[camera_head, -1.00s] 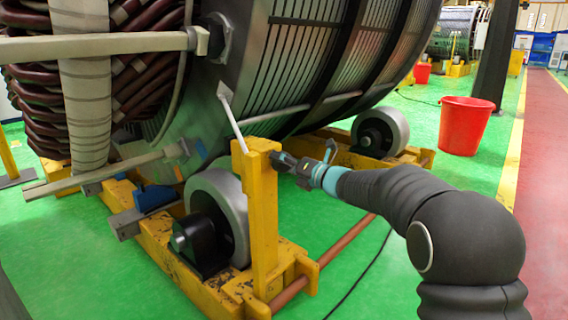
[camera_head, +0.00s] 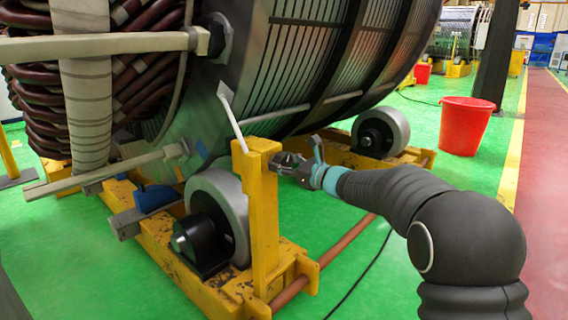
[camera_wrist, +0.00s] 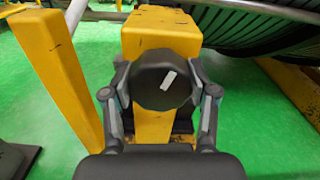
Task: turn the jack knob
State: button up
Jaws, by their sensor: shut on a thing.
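The jack knob (camera_wrist: 161,80) is a black round knob with a pale bar mark tilted on its face. It sits at the front of a yellow post in the wrist view. My gripper (camera_wrist: 160,90) has one finger on each side of the knob and is shut on it. In the head view my gripper (camera_head: 286,164) is at the right side of the upper end of the yellow post (camera_head: 263,215). There the knob is mostly hidden by the fingers.
The large stator (camera_head: 300,60) rests on grey rollers (camera_head: 217,205) on a yellow frame (camera_head: 170,255). A red bucket (camera_head: 465,127) stands on the green floor at right. A brown bar (camera_head: 345,246) and a black cable run along the floor below my arm.

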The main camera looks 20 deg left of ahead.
jog(key=shift+s+a+f+n, duration=0.1)
jog(key=shift+n, duration=0.75)
jog(key=shift+s+f+n, duration=0.1)
jog(key=shift+n, duration=0.75)
jog(key=o, duration=1.2)
jog(key=shift+a, duration=0.1)
jog(key=shift+c, duration=0.2)
jog(key=shift+w+r, duration=0.1)
jog(key=shift+d, duration=0.25)
jog(key=shift+d, duration=0.25)
jog(key=v, duration=1.1)
jog(key=shift+s, duration=0.2)
